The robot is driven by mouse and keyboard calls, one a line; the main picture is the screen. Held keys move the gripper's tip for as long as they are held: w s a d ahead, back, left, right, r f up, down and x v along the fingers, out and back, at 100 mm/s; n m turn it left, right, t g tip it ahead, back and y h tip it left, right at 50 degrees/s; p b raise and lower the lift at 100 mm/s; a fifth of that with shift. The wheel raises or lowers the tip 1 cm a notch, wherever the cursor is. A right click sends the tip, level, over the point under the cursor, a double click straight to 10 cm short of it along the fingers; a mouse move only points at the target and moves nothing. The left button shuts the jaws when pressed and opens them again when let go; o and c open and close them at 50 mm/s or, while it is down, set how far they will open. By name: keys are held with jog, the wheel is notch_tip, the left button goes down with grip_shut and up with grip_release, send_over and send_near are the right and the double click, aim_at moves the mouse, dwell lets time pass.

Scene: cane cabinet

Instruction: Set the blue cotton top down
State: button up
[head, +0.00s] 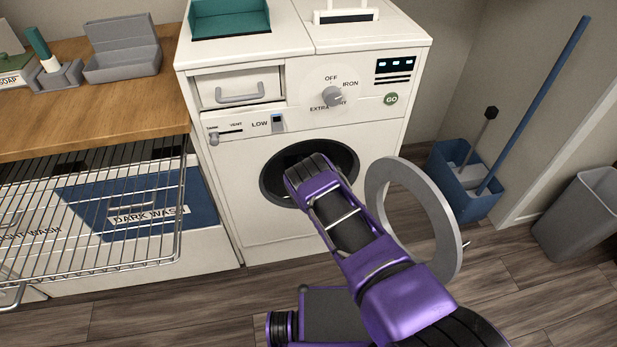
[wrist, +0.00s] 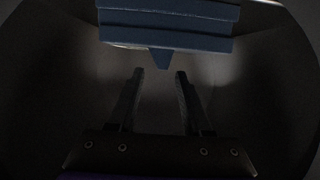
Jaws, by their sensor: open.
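In the wrist view, a blue folded cloth, the blue cotton top (wrist: 165,28), lies inside the dark drum just beyond my fingertips. A small pointed tab hangs from it toward the gap between the fingers. My gripper (wrist: 160,73) is open, with its two dark fingers apart and nothing clearly between them. I cannot tell whether the tab touches them. In the head view, my purple arm reaches into the round opening of the white washer-dryer (head: 225,190), so the fingers and the top are hidden there. The round door (head: 452,240) stands open to the right of the opening.
A wire rack (head: 95,215) juts out at the left above a blue "dark wash" bin (head: 185,200). A blue mop bucket (head: 460,195) and a grey bin (head: 580,222) stand at the right. The wooden counter (head: 150,105) holds a grey tray. The drum wall closely surrounds my gripper.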

jog(key=p+v, duration=0.1)
jog(key=v, duration=0.5)
jog(key=shift+s+r, duration=0.15)
jog(key=shift+s, duration=0.05)
jog(key=shift+s, duration=0.1)
